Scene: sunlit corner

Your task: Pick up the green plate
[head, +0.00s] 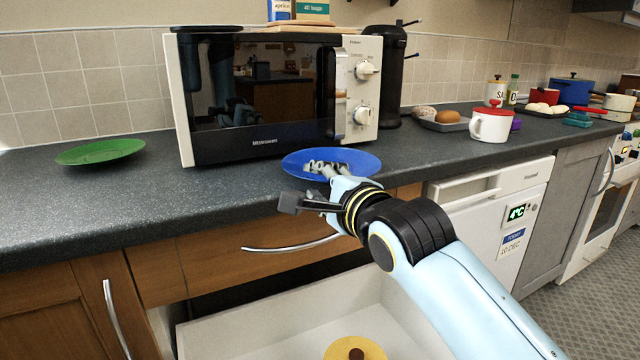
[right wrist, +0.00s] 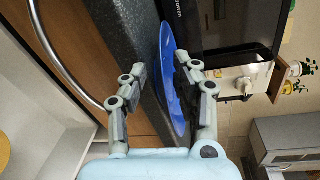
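The green plate (head: 100,152) lies flat on the dark worktop at the left, left of the microwave, with nothing on it. My right gripper (head: 306,187) is at the worktop's front edge, far to the right of the green plate, beside a blue plate (head: 350,160). Its fingers are spread apart in the right wrist view (right wrist: 164,76), with the rim of the blue plate (right wrist: 174,85) between and beyond them. I cannot tell whether they touch it. The green plate is not in the right wrist view. My left gripper is not in view.
A white microwave (head: 270,153) stands behind the blue plate. An open drawer (head: 250,335) below holds a yellow round thing (head: 340,349). The worktop (head: 110,195) around the green plate is clear.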

